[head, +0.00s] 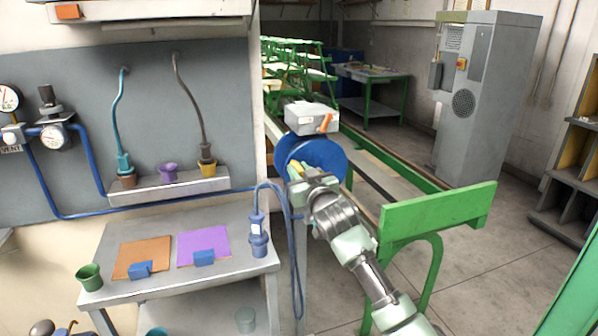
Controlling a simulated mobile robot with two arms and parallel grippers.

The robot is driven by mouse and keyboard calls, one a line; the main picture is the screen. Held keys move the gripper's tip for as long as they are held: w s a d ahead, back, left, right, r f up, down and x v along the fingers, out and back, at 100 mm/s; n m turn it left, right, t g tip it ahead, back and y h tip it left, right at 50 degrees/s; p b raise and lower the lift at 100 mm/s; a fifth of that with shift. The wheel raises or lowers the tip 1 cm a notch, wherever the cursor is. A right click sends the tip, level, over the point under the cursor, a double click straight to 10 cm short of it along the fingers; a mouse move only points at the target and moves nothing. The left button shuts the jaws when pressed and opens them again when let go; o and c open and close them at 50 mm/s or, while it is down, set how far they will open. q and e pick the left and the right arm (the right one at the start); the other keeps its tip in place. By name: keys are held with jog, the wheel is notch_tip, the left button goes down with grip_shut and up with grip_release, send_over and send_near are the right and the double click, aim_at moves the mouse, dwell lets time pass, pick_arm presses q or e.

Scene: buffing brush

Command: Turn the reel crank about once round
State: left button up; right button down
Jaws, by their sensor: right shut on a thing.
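The blue reel (325,155) is mounted at the end of the grey wall, below a grey box with an orange lever. My right gripper (297,174) is at the front of the reel, at its lower left. It is shut on the reel crank, and a bit of yellow (299,168) shows at its fingers. The gripper and wrist hide most of the crank and part of the reel's face. My left gripper is not in view.
The grey box (308,117) sits just above the reel. A green rail (437,220) stands right of my arm. A blue hose (284,195) hangs left of the gripper. A grey bench (218,267) with orange and purple mats is at lower left.

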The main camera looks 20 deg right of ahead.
jog(key=shift+r, duration=0.1)
dwell(0.8)
jog(key=d+r+m+p, duration=0.4)
jog(key=d+m+p, duration=0.35)
jog(key=m, duration=0.35)
jog(key=d+f+m+p, duration=0.1)
jog(key=d+f+m, duration=0.3)
jog(key=m, duration=0.9)
jog(key=shift+w+d+f, duration=0.15)
jog(key=shift+w+d, duration=0.1)
jog(key=shift+d, duration=1.6)
jog(key=c, duration=1.3)
grip_release()
